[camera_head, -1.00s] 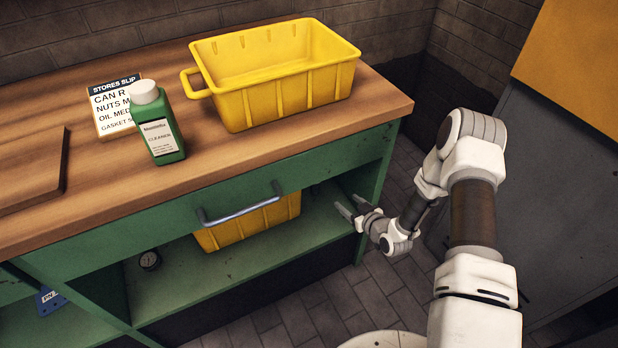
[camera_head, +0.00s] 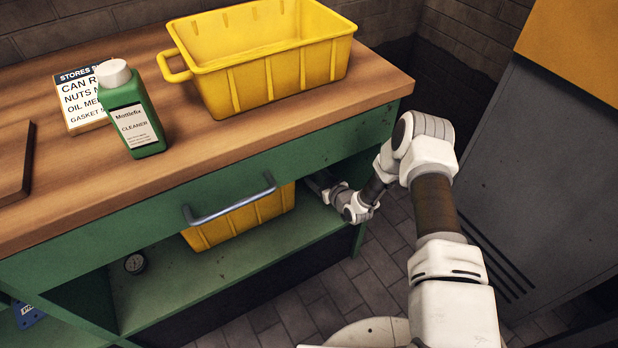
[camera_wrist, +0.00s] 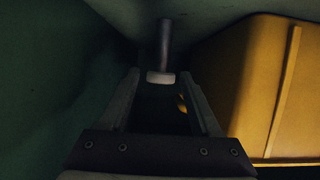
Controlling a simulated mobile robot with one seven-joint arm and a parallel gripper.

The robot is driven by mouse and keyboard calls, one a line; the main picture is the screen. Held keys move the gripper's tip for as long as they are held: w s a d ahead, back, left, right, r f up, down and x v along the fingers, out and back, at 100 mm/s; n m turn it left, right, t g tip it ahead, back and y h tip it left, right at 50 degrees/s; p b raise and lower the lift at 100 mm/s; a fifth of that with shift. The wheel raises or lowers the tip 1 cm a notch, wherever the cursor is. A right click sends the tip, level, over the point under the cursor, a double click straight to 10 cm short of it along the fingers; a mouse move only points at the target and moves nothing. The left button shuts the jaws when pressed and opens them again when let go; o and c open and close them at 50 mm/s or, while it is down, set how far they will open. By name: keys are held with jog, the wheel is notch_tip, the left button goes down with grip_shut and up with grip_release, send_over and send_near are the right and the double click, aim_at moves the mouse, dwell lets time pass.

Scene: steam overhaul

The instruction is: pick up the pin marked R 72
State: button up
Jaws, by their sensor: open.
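In the wrist view, a dark upright-looking rod with a pale block-like end (camera_wrist: 161,77) lies ahead between the fingers; it may be the pin, but no R 72 marking is readable. My gripper (camera_wrist: 160,80) is open, its fingers on either side of the pale end in the picture. I cannot tell whether they touch it. In the head view my gripper (camera_head: 318,182) reaches into the right end of the shelf under the green bench, its tips partly hidden. No pin shows in the head view.
A yellow bin (camera_head: 240,221) stands on the shelf, close right of my gripper in the wrist view (camera_wrist: 245,80); a green wall (camera_wrist: 50,70) is close left. A small yellow piece (camera_wrist: 181,103) shows between the fingers. A round gauge (camera_head: 135,263) sits farther along the shelf.

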aim_at(309, 176)
jog(key=b+x, duration=0.1)
jog(key=x, duration=0.1)
jog(key=b+x, duration=0.1)
jog(key=x, duration=0.2)
jog(key=shift+a+f+b, duration=0.25)
jog(key=shift+f+b, duration=0.05)
jog(key=shift+b, duration=0.1)
jog(key=shift+w+a, duration=0.2)
jog(key=shift+w, duration=0.15)
grip_shut()
jog(key=shift+w+r, duration=0.1)
jog(key=shift+r, duration=0.05)
dwell(0.7)
